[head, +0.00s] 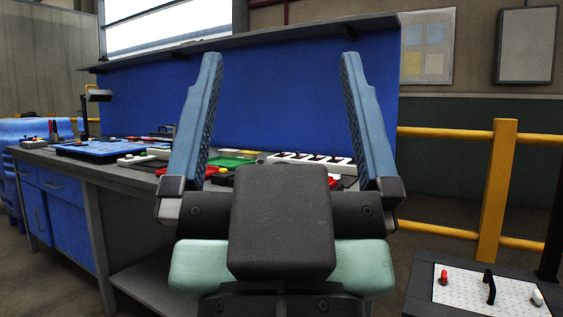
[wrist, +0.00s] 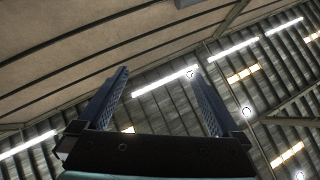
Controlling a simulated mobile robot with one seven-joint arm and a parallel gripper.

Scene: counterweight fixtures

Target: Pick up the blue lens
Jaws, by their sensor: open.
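I cannot make out a blue lens in either view; small parts on the bench are too small or partly hidden behind my gripper. My gripper (head: 280,58) is raised in front of the workbench in the head view, its two blue ridged fingers spread wide and empty. In the wrist view the gripper (wrist: 160,72) points up at the ceiling, with nothing between its fingers.
The grey workbench (head: 98,167) has a blue back panel (head: 275,105). On it are a blue tray (head: 80,149), a green tray (head: 232,161) and a white strip with dark knobs (head: 317,161). A yellow railing (head: 496,190) and a metal-topped stand (head: 470,292) are at right.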

